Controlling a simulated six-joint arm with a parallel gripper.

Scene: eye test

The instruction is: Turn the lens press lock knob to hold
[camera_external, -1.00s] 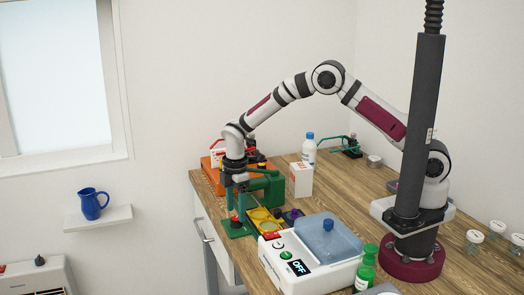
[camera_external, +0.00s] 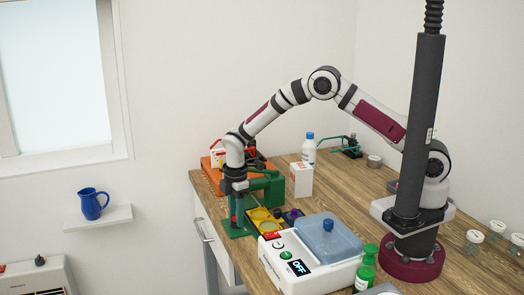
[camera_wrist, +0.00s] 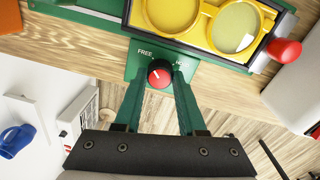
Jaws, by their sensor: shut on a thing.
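The green lens press (camera_external: 268,184) stands at the table's left front, with a yellow lens tray (camera_wrist: 206,15) beside its knob plate. The red lock knob (camera_wrist: 160,74) sits on the green plate in the wrist view. Its white mark seems to point up and left, toward the word FREE. The HOLD label (camera_wrist: 181,62) is partly covered by a finger. My gripper (camera_external: 238,218) points down over the plate. In the wrist view its green fingers stand on either side of the knob and are shut on it.
A white device (camera_external: 301,274) reading OFF, with a blue bath (camera_external: 330,240), stands right of the press. A white box (camera_external: 301,180) and a white bottle (camera_external: 309,150) stand behind. A red ball handle (camera_wrist: 284,50) is near the tray.

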